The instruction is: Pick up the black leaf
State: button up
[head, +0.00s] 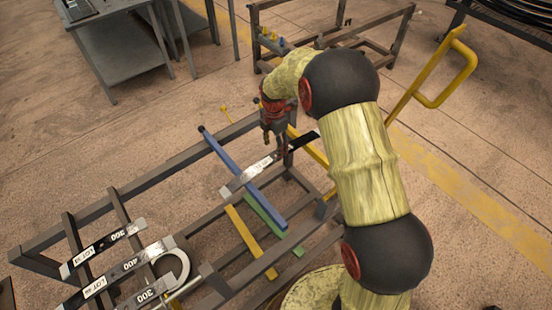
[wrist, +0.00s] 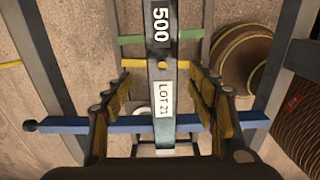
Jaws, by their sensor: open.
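A dark leaf (head: 303,141) with a paler silvery end lies across the bars of the rack, under my gripper (head: 275,150). In the wrist view the leaf (wrist: 160,60) runs lengthwise up the middle, with a white "500" and a "LOT 21" label on it. My gripper (wrist: 161,80) is open, with one yellow-padded finger on each side of the leaf and a gap on both sides. The fingers do not appear to touch it. In the head view my gripper hides the leaf's middle.
The leaf crosses a blue bar (head: 228,158); green (head: 262,211) and yellow (head: 250,243) bars are nearby. Several labelled leaves, including one marked 400 (head: 125,268), lie at the rack's left end. A yellow handle (head: 440,75) rises at right.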

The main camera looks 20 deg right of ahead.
jog(key=f, duration=0.1)
jog(key=f+b, duration=0.1)
jog(key=f, duration=0.2)
jog(key=shift+d+f, duration=0.25)
jog(key=shift+d, duration=0.1)
jog(key=shift+s+r, duration=0.1)
jog(key=shift+c, duration=1)
jog(key=c, duration=1.1)
jog(key=shift+r, duration=0.1)
jog(key=shift+c, duration=0.5)
jog(key=shift+r, duration=0.1)
